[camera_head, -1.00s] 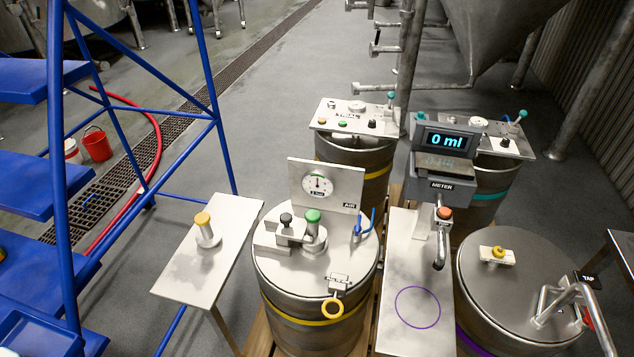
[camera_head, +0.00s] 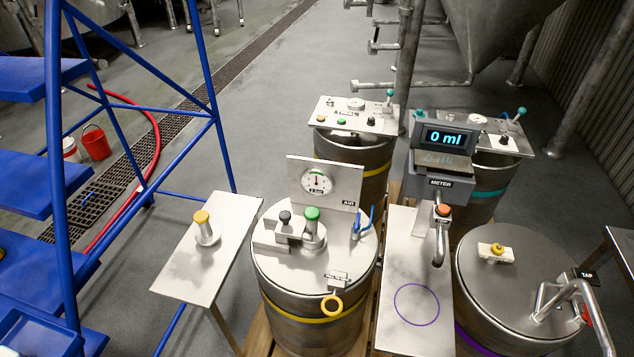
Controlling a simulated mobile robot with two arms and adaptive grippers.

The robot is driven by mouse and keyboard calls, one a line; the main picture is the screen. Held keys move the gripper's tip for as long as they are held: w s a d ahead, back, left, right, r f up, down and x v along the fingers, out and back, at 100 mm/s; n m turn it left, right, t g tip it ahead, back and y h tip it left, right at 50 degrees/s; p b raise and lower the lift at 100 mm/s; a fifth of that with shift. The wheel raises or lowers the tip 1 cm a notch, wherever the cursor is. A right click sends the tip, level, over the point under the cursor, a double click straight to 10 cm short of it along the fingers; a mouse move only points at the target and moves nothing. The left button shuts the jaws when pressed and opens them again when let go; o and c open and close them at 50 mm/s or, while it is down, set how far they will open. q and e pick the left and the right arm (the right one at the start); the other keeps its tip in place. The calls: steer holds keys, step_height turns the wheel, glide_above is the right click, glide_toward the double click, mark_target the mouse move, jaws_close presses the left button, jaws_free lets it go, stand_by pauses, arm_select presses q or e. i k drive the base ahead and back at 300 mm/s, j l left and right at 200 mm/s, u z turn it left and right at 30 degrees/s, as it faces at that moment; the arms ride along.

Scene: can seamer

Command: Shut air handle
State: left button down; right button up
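The air handle (camera_head: 370,216) is a small blue lever on a valve at the right rear of the near keg's lid (camera_head: 335,262). It stands beside the upright panel marked AIR (camera_head: 340,200) and points up and slightly right. A round gauge (camera_head: 317,181) with a white face sits on that panel, its needle pointing roughly upward. I cannot tell from the lever's angle alone whether the valve is open or shut. Neither of my grippers shows in the head view, and nothing touches the handle.
A side plate (camera_head: 190,262) and blue stairs (camera_head: 30,185) are left.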

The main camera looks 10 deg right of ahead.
mark_target(357, 225)
steer(key=i+j, duration=0.15)
steer(key=j, duration=0.25)
steer(key=j+z, duration=0.2)
steer(key=z, duration=0.95)
